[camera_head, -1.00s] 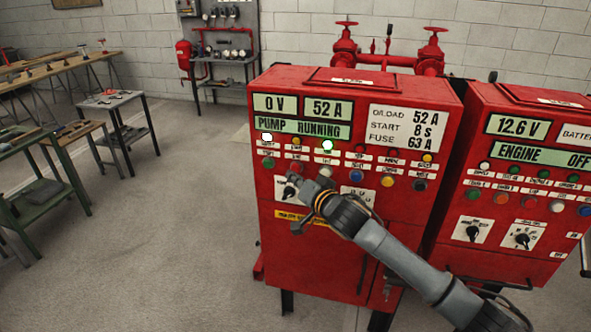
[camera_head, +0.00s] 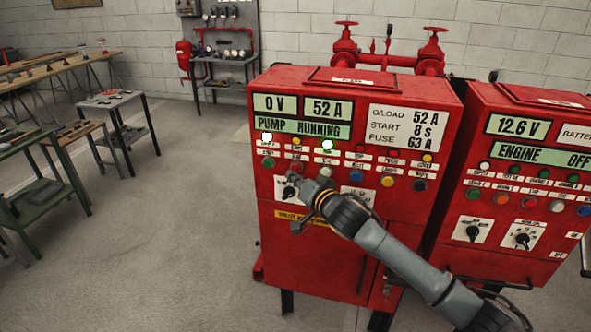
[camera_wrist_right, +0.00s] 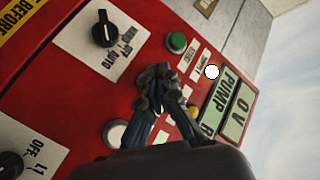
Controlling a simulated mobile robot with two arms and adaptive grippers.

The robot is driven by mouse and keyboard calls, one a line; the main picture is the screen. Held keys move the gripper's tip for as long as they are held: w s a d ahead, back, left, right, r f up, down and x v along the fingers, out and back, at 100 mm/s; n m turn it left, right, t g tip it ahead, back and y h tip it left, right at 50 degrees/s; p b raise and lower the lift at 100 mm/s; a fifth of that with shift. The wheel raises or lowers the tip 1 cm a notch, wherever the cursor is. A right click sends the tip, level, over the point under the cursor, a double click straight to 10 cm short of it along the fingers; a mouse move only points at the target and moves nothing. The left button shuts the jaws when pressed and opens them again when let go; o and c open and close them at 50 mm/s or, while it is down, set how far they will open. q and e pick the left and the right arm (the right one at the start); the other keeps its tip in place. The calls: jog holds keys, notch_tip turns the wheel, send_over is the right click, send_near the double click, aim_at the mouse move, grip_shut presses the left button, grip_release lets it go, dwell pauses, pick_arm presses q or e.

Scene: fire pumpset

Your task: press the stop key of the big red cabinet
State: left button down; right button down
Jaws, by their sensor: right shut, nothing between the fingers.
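The big red cabinet (camera_head: 315,245) stands in front of me; its displays read 0 V, 52 A and PUMP RUNNING. My right gripper (camera_head: 296,178) is shut and empty, with its fingertips at the key row between the green key (camera_head: 268,162) and the white key. In the right wrist view the shut fingertips (camera_wrist_right: 160,76) are in front of the panel, between the green key (camera_wrist_right: 177,43) and the white key (camera_wrist_right: 116,134). They hide the stop key's place there. I cannot tell whether they touch it. My left gripper is not in view.
A rotary selector (camera_head: 289,191) sits just below the fingertips. A second red cabinet (camera_head: 500,260), reading ENGINE OFF, stands close on the right. Red pipework (camera_head: 388,60) rises behind. Workbenches (camera_head: 60,70) stand at the left, with open floor between.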

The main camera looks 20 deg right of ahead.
dwell(0.4)
jog(key=shift+w+d, duration=0.25)
jog(key=shift+w, duration=0.1)
jog(key=shift+w+d+r, duration=0.1)
jog(key=shift+w+d, duration=0.15)
jog(key=shift+w, duration=0.1)
dwell(0.6)
jog(key=shift+s+a+p, duration=0.1)
jog(key=shift+s+p, duration=0.05)
jog(key=shift+p, duration=0.15)
jog(key=shift+s+a, duration=0.35)
jog(key=shift+s, duration=0.25)
jog(key=s+a+p, duration=0.1)
jog(key=s, duration=0.1)
jog(key=s+a+p, duration=0.1)
jog(key=s, duration=0.1)
jog(key=shift+a, duration=0.4)
